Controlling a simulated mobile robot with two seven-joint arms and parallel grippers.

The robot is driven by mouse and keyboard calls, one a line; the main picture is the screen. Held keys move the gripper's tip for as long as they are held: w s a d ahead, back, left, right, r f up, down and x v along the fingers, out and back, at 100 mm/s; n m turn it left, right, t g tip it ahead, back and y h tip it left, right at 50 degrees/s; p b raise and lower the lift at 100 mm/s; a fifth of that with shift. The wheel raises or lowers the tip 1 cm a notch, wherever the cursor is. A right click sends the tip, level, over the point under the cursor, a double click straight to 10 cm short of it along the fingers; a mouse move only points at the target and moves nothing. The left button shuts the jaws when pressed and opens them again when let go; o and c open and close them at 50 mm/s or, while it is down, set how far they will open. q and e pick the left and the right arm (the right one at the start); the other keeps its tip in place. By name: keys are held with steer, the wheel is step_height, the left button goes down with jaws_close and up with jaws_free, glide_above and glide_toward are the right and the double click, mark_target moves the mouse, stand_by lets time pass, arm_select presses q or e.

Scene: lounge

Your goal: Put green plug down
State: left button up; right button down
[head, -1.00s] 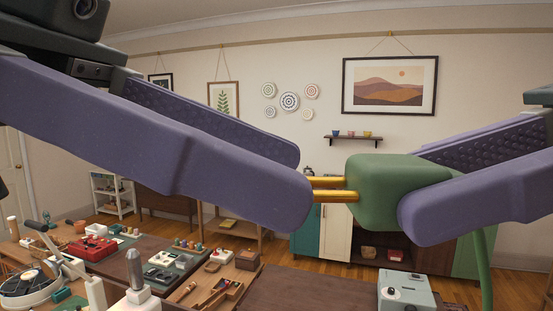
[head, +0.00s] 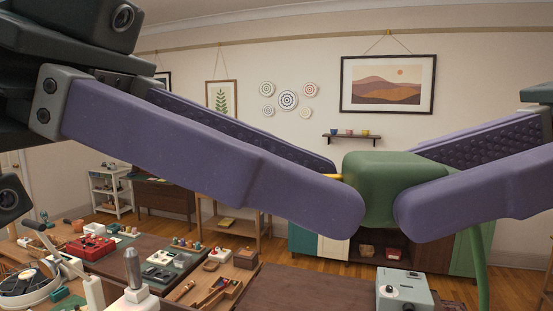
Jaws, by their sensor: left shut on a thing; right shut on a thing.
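The green plug (head: 372,180) is held in the air in the head view, with its body between my two grippers. My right gripper (head: 418,190) is shut on the body from the right. My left gripper (head: 340,192) comes in from the left, shut on the plug's pin end, its near finger reaching the left edge of the body. Only a sliver of a brass pin shows above that finger; the rest is hidden. The plug's green cable (head: 480,268) hangs down at the right.
Below are a table with a dark brown bare top (head: 300,290), a grey-blue box (head: 403,292) at its right, a red case (head: 91,247), a wooden tray (head: 215,297) and several small items at the left. A low cabinet (head: 300,238) stands against the back wall.

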steer(key=shift+c, duration=1.9)
jaws_free()
